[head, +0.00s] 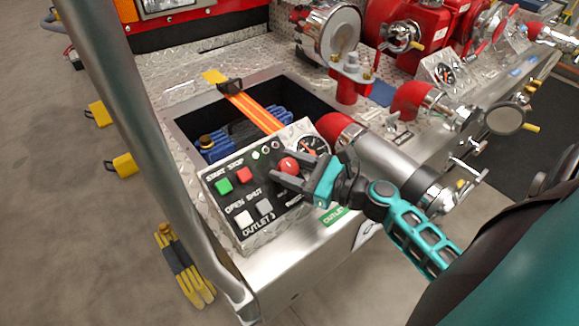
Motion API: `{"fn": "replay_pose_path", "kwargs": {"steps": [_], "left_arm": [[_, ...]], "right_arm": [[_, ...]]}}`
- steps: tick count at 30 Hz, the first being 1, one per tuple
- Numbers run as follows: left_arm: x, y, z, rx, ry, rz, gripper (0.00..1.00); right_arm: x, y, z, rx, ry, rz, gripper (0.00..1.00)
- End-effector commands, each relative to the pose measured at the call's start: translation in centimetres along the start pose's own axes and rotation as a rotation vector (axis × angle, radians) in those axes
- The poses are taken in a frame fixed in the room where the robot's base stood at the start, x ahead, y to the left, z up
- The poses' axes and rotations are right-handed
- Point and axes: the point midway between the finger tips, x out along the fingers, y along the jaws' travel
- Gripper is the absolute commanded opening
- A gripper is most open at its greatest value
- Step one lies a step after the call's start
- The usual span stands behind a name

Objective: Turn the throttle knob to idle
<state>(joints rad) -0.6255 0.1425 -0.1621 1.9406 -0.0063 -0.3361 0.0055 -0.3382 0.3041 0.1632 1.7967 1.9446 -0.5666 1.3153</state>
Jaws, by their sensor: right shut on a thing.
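The red round throttle knob (289,166) is on the upper right of the sloped black control panel (235,206). My right gripper (286,174) comes in from the right and is shut on the knob, with its dark fingers at the knob's lower edge. The fingers hide part of the knob and the panel's right side, so its setting cannot be read. My left gripper is not in the head view.
The panel has a green start button (224,187), a red stop button (244,175), a white button (244,219) and a grey button (265,206). A round gauge (311,148) sits just above the knob. Pipes and valves crowd the right; a grey post stands left.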

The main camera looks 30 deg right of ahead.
Motion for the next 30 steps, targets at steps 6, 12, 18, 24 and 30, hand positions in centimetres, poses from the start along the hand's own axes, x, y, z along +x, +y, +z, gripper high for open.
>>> {"fn": "replay_pose_path", "kwargs": {"steps": [6,12,18,24,30], "left_arm": [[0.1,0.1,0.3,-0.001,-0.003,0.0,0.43],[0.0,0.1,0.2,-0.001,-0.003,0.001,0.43],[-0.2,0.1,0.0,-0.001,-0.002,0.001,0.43],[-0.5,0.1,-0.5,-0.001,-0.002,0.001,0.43],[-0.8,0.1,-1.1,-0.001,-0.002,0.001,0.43]], "right_arm": [[0.0,-0.1,-0.1,-0.109,0.011,0.182,0.18],[0.0,-0.2,0.0,-0.206,0.02,0.344,0.18],[0.1,-0.2,0.1,-0.302,0.027,0.508,0.18],[0.1,-0.3,0.2,-0.4,0.035,0.67,0.18],[0.1,-0.2,0.2,-0.496,0.043,0.834,0.18]]}}
